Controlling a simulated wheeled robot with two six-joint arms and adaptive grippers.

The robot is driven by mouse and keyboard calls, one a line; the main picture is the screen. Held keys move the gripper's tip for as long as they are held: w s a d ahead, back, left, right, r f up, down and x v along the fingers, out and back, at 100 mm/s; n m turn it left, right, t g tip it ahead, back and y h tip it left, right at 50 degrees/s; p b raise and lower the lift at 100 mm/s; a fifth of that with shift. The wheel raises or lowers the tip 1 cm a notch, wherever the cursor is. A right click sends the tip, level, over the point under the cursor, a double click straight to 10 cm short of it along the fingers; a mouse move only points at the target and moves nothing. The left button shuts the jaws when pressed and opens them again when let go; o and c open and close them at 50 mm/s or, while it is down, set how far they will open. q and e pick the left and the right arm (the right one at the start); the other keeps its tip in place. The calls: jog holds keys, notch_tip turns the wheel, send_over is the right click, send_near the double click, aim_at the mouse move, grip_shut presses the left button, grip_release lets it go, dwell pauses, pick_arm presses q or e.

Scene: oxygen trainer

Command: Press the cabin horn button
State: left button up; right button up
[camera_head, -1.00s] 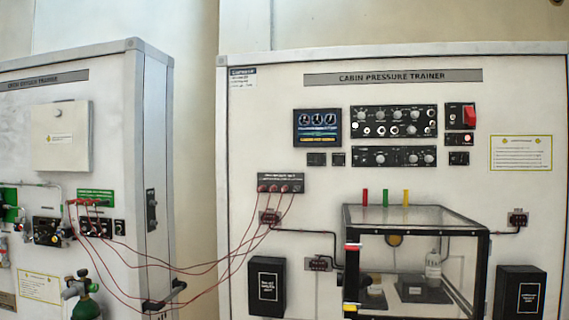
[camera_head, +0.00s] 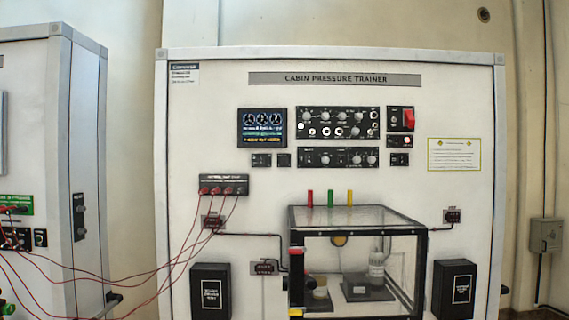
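The cabin pressure trainer panel (camera_head: 215,130) stands upright in front of me. Its controls include a dark display (camera_head: 262,128), an upper knob panel (camera_head: 338,123) and a lower knob panel (camera_head: 338,158). At their right is a module with a red switch cover (camera_head: 409,119). Below it are a small module (camera_head: 400,141) and another small black module (camera_head: 400,159). Two more small black modules (camera_head: 261,160) (camera_head: 284,160) sit under the display. The labels are too small to read, so I cannot tell which control is the cabin horn button. Neither gripper is in view.
A clear box with a black frame (camera_head: 292,232) juts out below the controls, with red, green and yellow posts (camera_head: 330,198) above it. Red cables (camera_head: 160,268) run from a black socket strip (camera_head: 223,184) to a second trainer cabinet (camera_head: 60,130) at left. Black boxes (camera_head: 210,290) (camera_head: 454,289) flank the clear box.

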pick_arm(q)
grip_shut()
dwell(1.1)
